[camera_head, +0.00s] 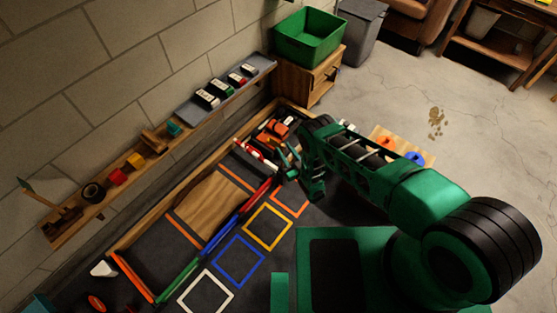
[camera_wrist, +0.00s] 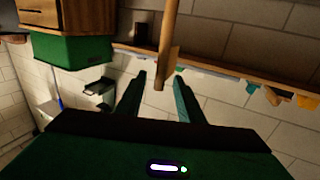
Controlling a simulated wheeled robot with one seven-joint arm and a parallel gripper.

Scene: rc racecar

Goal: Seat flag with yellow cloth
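My gripper (camera_head: 287,158) is low beside the dark mat, near a red-and-white item (camera_head: 255,154). In the wrist view my gripper (camera_wrist: 160,82) has two dark green fingers standing well apart, so it is open. A light wooden rod (camera_wrist: 168,45) runs from the top edge and ends between the fingertips in that picture. I cannot tell whether it is the flag's pole or how far it is from the fingers. No yellow cloth can be made out clearly. A small yellow item (camera_head: 136,160) is on the wall shelf, too small to identify.
The wall shelf (camera_head: 120,187) carries small coloured items and a gray tray (camera_head: 184,112) of several bottles or cans. A green bin (camera_head: 308,36) stands on a wooden cabinet (camera_head: 318,78). The mat has coloured squares, including a blue one (camera_head: 239,238).

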